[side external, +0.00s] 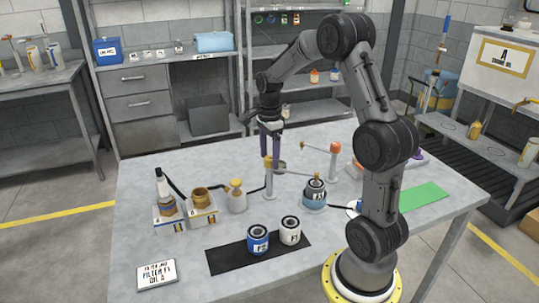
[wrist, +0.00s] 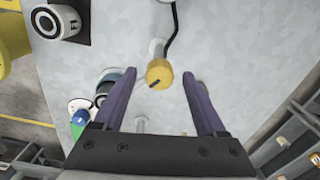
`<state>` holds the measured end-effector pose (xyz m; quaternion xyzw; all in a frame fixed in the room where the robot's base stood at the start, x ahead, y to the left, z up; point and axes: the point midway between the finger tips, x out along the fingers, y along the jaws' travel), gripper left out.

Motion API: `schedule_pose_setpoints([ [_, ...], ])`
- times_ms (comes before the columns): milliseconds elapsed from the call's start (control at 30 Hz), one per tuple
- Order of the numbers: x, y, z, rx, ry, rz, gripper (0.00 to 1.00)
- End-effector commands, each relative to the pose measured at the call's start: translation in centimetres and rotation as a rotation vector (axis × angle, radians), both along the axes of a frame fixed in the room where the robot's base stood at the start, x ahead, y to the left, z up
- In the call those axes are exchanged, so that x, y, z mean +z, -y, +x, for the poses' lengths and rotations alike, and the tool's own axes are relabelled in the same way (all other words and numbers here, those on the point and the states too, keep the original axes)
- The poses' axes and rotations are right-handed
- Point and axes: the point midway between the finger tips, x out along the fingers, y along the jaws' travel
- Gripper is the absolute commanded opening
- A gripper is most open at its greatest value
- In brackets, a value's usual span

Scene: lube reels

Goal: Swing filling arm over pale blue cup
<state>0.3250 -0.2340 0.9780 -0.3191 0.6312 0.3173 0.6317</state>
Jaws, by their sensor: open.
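My gripper (side external: 270,156) is open and empty, pointing down just behind a post with a yellow knob (side external: 268,163). In the wrist view the yellow knob (wrist: 159,75) shows between the two spread purple fingers (wrist: 158,71), apart from both. A second post with an orange-red knob (side external: 335,147) stands to the right, with a thin arm reaching left from it. A pale blue cup (side external: 314,203) sits between and in front of the two posts, with a dark, labelled upper part and a small knob on top. Which post carries the filling arm I cannot tell for sure.
A blue can (side external: 258,241) and a white can (side external: 290,230) stand on a black mat (side external: 228,259) in front. Jars in trays (side external: 199,215) and a yellow-capped bottle (side external: 236,197) are at left. A green mat (side external: 424,196) lies at right. The back left tabletop is clear.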

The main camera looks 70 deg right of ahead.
Motion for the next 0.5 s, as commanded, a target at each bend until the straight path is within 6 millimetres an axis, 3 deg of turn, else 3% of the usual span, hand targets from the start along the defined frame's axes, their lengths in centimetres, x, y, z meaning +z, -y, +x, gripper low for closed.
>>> schedule_pose_setpoints([
  [267,1.5,0.0,0.1,0.000,0.002,-0.001,0.73],
  [500,6.4,0.0,0.1,0.000,0.004,-0.003,0.73],
])
